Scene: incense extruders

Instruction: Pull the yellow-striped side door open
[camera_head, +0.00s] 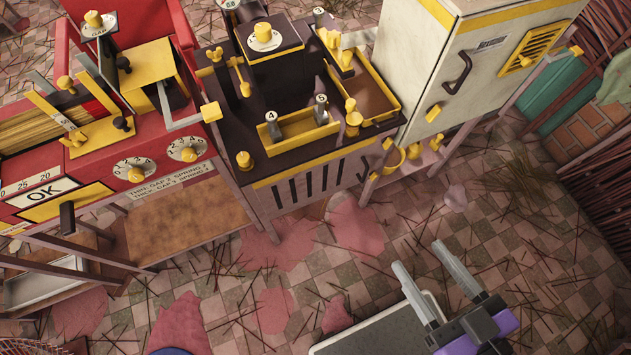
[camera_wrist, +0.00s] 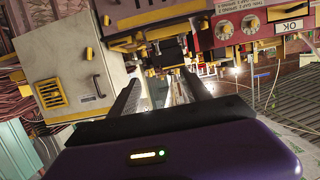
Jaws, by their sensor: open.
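The pale beige cabinet (camera_head: 470,60) stands at the upper right with a yellow stripe along its top edge. Its front door face carries a dark curved handle (camera_head: 457,75) and looks closed. The cabinet also shows at the left of the wrist view (camera_wrist: 75,75), with the handle (camera_wrist: 98,86) on its face. My gripper (camera_head: 420,257) is open and empty above the floor, below and in front of the cabinet, apart from the handle. In the wrist view, its two dark fingers (camera_wrist: 164,80) point toward the machines, with the cabinet handle left of them.
A dark machine with a slotted front panel (camera_head: 310,180) and yellow trays stands left of the cabinet. A red machine with dials (camera_head: 160,157) is farther left. Yellow cups (camera_head: 412,152) sit on a low shelf under the cabinet. Tiled floor (camera_head: 400,240) with thin sticks lies between.

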